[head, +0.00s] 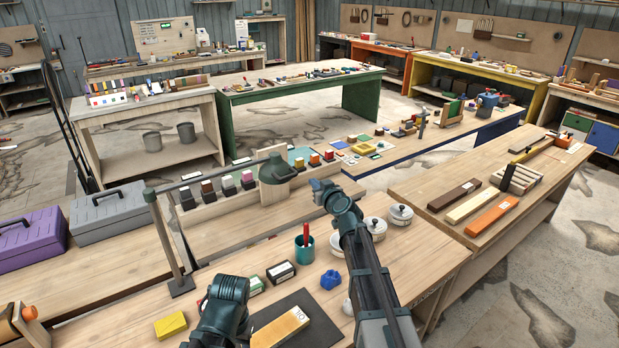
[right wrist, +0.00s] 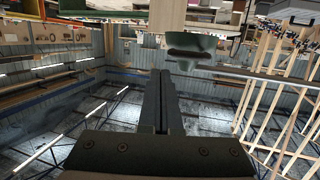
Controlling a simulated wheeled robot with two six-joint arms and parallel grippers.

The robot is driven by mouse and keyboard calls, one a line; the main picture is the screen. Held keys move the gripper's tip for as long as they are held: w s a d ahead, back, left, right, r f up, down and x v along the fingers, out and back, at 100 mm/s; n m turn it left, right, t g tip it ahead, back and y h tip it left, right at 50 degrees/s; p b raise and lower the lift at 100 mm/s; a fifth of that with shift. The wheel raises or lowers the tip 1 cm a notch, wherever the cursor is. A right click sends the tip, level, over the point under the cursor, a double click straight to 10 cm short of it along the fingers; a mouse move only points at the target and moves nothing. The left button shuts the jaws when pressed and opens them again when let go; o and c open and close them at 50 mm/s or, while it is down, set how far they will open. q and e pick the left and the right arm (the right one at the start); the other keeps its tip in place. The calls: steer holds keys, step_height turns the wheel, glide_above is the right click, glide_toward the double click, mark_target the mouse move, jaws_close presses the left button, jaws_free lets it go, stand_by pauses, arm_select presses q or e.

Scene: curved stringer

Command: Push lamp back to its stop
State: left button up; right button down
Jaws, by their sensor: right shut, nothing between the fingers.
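The lamp has a dark green shade (head: 277,170) on a long thin arm (head: 215,173) that runs from an upright post (head: 166,232) at the left of the near bench. My right gripper (head: 318,186) is shut and empty, just right of the shade in the head view. In the right wrist view its closed fingers (right wrist: 161,88) point toward the green shade (right wrist: 198,46), which seems a little apart from them. My left arm shows at the bottom of the head view, but its gripper cannot be made out.
Behind the shade stands a wooden rack (head: 235,212) with several coloured blocks. A teal cup (head: 304,249), white lidded pots (head: 376,228), a blue lump (head: 330,279) and a dark mat (head: 262,316) lie on the near bench. Bare bench top (head: 120,315) shows at the left.

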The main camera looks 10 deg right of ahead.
steer(key=s+d+r, duration=0.1)
steer(key=s+d, duration=0.1)
steer(key=s, duration=0.2)
steer(key=s+a+f+n+g+y+b, duration=0.15)
steer(key=s+a+f+g, duration=0.25)
steer(key=s+a+f, duration=0.4)
steer(key=s+a+f+n+g+y, duration=0.2)
steer(key=s+a+f+g, duration=0.3)
steer(key=a, duration=0.6)
steer(key=s+f+g+h+b, duration=0.1)
steer(key=s+f+g+h, duration=0.1)
steer(key=s, duration=0.5)
steer(key=s+f+g+h+b, duration=0.1)
steer(key=s+f, duration=0.3)
steer(key=s, duration=0.4)
steer(key=s+f+m+g+h, duration=0.1)
steer(key=s+f+g+h, duration=0.2)
steer(key=s, duration=0.4)
steer(key=shift+s+f+g+h+b, duration=0.25)
steer(key=shift+s+g+h+b, duration=0.05)
steer(key=shift+g+h+b, duration=0.15)
steer(key=shift+d, duration=0.1)
